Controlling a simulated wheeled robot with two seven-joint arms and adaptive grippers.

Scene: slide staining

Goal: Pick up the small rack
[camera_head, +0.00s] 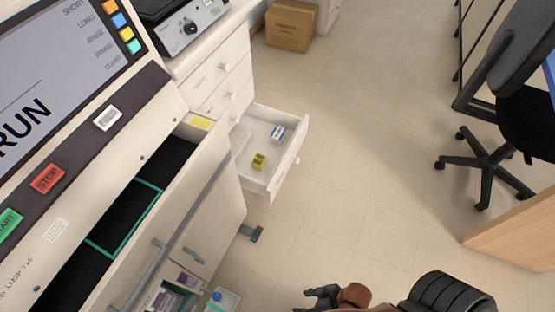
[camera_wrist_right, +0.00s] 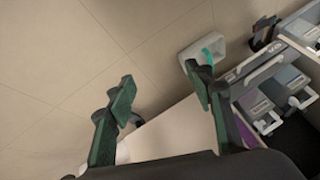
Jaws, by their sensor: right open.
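A small yellow rack-like piece (camera_head: 259,161) sits in the open white drawer (camera_head: 286,178) in the head view, towards the drawer's near side. It is the likeliest small rack, but its detail is too small to be sure. My right gripper (camera_head: 322,294) is at the bottom edge of the head view, well below the drawer and apart from it. In the right wrist view my right gripper (camera_wrist_right: 160,90) has its two dark green fingers spread, with nothing between them. The yellow piece does not show clearly in the wrist view. My left gripper is in neither view.
A blue and white item (camera_head: 277,134) lies behind the yellow piece in the drawer. The large machine (camera_head: 75,120) with an open black bay stands left. A cardboard box (camera_head: 291,27) and an office chair (camera_head: 500,115) stand on the floor. The middle floor is clear.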

